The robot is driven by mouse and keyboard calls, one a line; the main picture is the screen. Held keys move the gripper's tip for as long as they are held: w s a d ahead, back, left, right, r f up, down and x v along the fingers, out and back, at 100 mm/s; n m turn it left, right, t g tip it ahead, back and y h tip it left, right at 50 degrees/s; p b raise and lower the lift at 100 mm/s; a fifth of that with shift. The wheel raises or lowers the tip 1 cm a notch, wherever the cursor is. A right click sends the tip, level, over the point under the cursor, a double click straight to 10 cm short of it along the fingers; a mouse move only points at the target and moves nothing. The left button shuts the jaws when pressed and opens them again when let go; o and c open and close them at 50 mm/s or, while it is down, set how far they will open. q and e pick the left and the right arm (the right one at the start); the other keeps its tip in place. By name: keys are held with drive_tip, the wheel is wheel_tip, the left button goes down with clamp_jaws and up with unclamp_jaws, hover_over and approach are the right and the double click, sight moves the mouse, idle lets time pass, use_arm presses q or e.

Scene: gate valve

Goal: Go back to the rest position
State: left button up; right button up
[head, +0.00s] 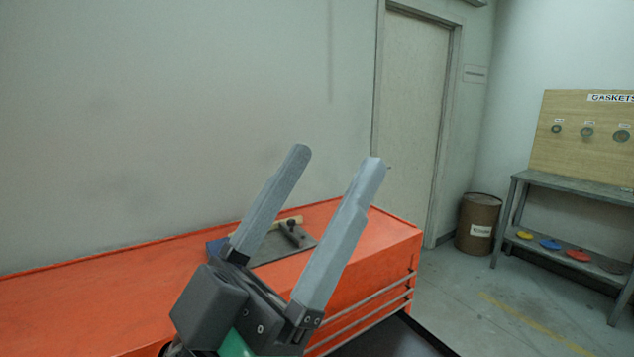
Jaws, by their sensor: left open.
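My left gripper (336,162) is in the lower middle of the head view, its two long grey fingers pointing up and spread apart. Nothing is between the fingers. It appears in front of the orange tool cabinet (110,282), and its fingers hide part of the cabinet top. My right gripper is out of the picture. No gate valve shows in this view.
A grey tray (268,255) with a hammer-like tool (292,234) lies on the cabinet. A brown drum (478,223) stands by the door (412,110). At right, a metal bench (575,187) stands below a gasket board (575,150). Coloured discs lie on its lower shelf.

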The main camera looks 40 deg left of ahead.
use_arm(q)
wheel_tip(320, 180, up, 43)
drive_tip(key=p, duration=4.3)
wheel_tip(320, 180, down, 61)
drive_tip(key=b, duration=6)
drive_tip(key=shift+b, duration=0.4)
drive_tip(key=shift+w+a+r, duration=0.1)
drive_tip(key=shift+c, duration=0.2)
